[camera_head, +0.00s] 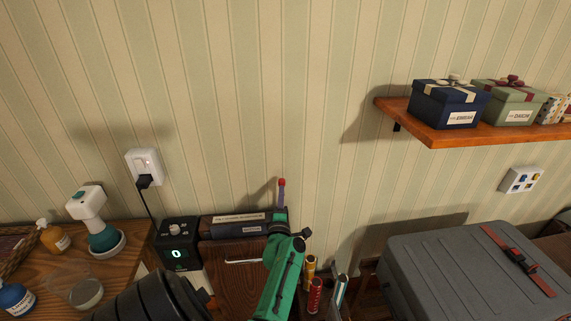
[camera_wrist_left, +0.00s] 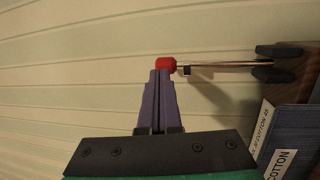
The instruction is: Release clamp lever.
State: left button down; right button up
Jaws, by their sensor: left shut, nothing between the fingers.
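The clamp lever is a thin metal rod (camera_wrist_left: 222,67) with a red knob (camera_wrist_left: 166,65) at its end. In the left wrist view the rod runs right to a dark clamp (camera_wrist_left: 278,63) at the edge of a wooden part. In the head view the red knob (camera_head: 281,182) stands out against the wall, and the rod is hidden. My left gripper (camera_wrist_left: 160,73) is shut and empty, its purple fingertips right at the knob. Whether they touch it I cannot tell. In the head view the gripper (camera_head: 281,191) points up from the green arm. My right gripper is not in view.
Dark fabric with labels (camera_head: 237,230) lies beside the left gripper. A black box showing 0 (camera_head: 178,256) stands left of it. Several small cylinders (camera_head: 315,292) stand right of the green arm. A grey suitcase (camera_head: 450,270) is at right. A shelf (camera_head: 440,135) with boxes hangs above.

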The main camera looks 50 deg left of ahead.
pick_arm(q)
jog(key=shift+x, duration=0.95)
jog(key=shift+s+r, duration=0.15)
